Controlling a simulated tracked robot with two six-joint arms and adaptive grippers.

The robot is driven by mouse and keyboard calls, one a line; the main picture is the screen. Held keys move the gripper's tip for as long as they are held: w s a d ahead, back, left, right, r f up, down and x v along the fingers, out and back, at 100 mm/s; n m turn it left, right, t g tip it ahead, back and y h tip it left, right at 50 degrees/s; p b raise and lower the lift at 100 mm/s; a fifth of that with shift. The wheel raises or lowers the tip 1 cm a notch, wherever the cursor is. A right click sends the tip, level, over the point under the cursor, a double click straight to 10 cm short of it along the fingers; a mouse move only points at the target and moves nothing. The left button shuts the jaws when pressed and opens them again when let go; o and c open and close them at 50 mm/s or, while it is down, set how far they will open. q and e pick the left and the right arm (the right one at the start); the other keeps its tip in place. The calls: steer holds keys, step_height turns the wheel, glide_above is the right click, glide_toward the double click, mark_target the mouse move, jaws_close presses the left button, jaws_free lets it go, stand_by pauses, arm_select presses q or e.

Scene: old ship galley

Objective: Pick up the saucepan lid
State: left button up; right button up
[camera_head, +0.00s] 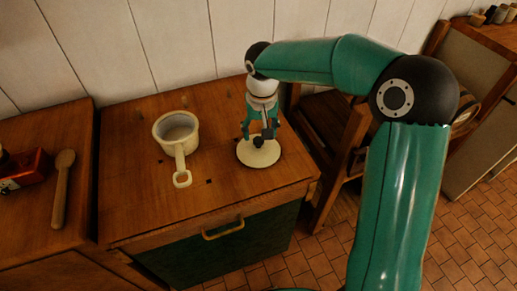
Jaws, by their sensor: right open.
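The saucepan lid (258,156) is a cream disc with a dark knob (259,141) at its middle. It lies flat on the wooden counter near the right edge. My right gripper (260,134) points down over the lid, with its fingers apart around or just above the knob. I cannot tell whether they touch it. A cream saucepan (176,128) stands upright to the left of the lid, uncovered, its handle toward the front. My left gripper is not in view.
A wooden spoon (63,188) and a red box-like object (23,172) lie on the left counter. The cabinet has a brass handle (223,229). A wooden chair (335,130) stands right of the counter. The white panelled wall (160,45) is behind. Counter room is free in front of the saucepan.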

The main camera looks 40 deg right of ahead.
mark_target(259, 140)
steer(key=f, duration=0.4)
steer(key=shift+w+f, duration=0.3)
steer(key=shift+w, duration=0.05)
jaws_close()
